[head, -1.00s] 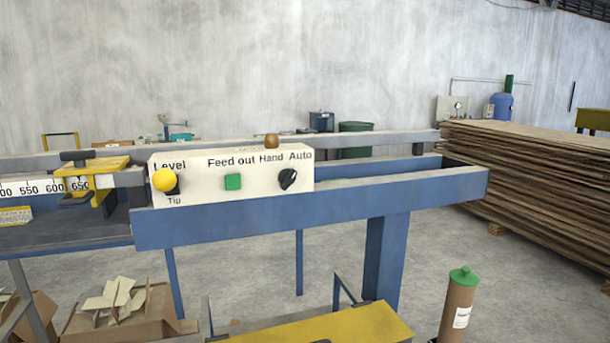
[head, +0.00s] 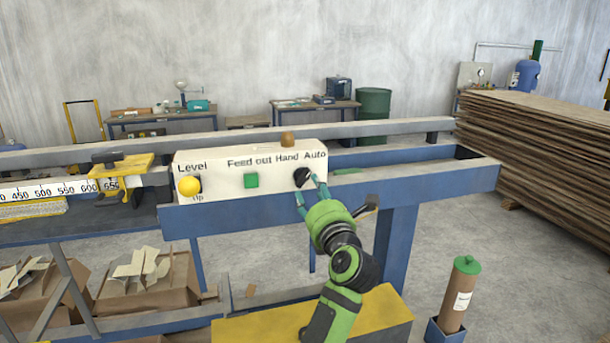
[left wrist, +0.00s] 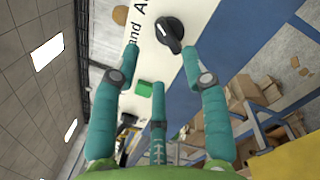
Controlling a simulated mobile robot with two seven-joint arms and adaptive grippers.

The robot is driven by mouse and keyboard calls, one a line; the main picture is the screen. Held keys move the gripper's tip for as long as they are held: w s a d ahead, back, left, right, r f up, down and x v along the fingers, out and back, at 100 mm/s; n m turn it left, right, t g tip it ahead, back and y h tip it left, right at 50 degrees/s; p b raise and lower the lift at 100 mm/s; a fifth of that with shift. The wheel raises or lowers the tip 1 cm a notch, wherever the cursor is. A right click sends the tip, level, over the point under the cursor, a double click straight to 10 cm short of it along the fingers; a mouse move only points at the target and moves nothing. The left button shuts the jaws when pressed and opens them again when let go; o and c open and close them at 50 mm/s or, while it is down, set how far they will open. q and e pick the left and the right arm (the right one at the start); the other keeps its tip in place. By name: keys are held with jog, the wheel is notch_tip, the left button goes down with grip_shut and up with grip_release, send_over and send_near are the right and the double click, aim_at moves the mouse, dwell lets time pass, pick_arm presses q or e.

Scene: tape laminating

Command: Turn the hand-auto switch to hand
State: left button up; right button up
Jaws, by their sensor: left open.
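The hand-auto switch is a black rotary knob (head: 302,176) at the right end of a cream control panel (head: 222,182), below the labels Hand and Auto. Its raised grip leans up and right, towards Auto. My left gripper (head: 309,187) has teal fingers and is open at the knob, overlapping its lower right edge in the head view. In the left wrist view the knob (left wrist: 169,35) is just beyond the spread fingertips of the left gripper (left wrist: 160,60). I cannot tell whether a finger touches it. My right gripper is not in view.
The panel also has a yellow Level knob (head: 189,186) and a green Feed out button (head: 251,181). A blue machine beam (head: 230,214) runs below it. A brown tube with a green cap (head: 459,295) stands at lower right. A board stack (head: 560,150) is at right.

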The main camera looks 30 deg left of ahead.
aim_at(304, 177)
pick_arm(q)
jog(key=shift+n+g+h, duration=0.4)
jog(key=shift+n+h, duration=0.1)
jog(key=shift+n, duration=0.2)
jog(key=p+x, duration=0.1)
jog(key=x, duration=0.1)
jog(key=p+x, duration=0.1)
jog(key=x, duration=0.1)
jog(key=p+x, duration=0.1)
jog(key=x, duration=0.1)
jog(key=shift+w+r, duration=0.1)
jog(key=shift+r, duration=0.3)
jog(key=shift+w+a+f, duration=0.15)
jog(key=shift+w+a, duration=0.25)
jog(key=shift+a, duration=0.05)
grip_shut()
